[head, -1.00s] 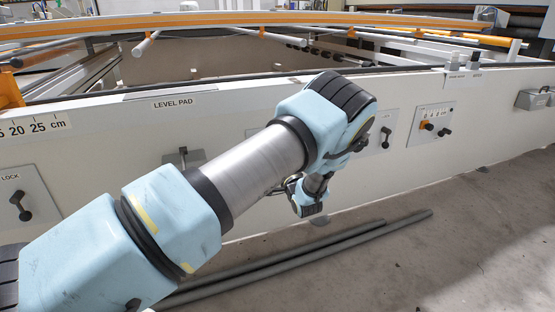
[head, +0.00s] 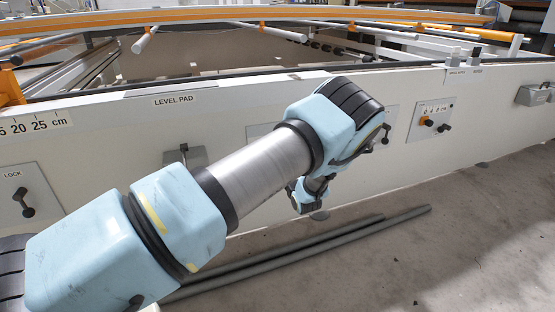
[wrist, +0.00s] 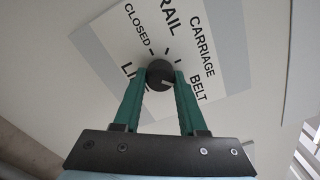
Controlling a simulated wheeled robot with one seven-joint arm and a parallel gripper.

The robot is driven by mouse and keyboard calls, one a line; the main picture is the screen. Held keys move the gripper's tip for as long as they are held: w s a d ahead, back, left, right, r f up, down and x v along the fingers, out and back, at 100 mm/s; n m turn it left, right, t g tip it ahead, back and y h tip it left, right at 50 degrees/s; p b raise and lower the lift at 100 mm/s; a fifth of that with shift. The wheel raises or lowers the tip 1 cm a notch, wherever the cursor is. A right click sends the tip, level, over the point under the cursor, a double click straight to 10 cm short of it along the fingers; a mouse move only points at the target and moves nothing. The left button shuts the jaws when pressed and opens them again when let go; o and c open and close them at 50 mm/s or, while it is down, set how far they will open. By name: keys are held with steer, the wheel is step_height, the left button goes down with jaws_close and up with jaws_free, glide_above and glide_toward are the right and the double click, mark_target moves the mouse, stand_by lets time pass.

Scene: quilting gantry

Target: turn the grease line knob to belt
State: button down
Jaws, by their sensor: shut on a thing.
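The grease line knob (wrist: 160,75) is a round black knob with a pale mark on its lower right side. It sits on a white and grey label plate (wrist: 235,73), which shows the words CLOSED, RAIL, CARRIAGE and BELT with short black ticks around the knob. The pale mark lies on the side of the BELT word. My gripper (wrist: 161,72) has two green fingers, one on each side of the knob, and is shut on it. In the head view my arm hides the knob and the gripper.
The long white gantry side panel (head: 90,170) carries a LOCK plate (head: 30,190) at left and a panel with an orange knob (head: 425,121) at right. Grey rods (head: 380,231) lie on the floor below. The floor at right is clear.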

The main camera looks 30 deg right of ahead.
steer(key=shift+c, duration=2.3)
jaws_free()
steer(key=s+a+p, duration=0.1)
steer(key=s, duration=0.9)
steer(key=shift+s+a, duration=0.2)
steer(key=shift+s, duration=0.15)
steer(key=shift+s, duration=0.15)
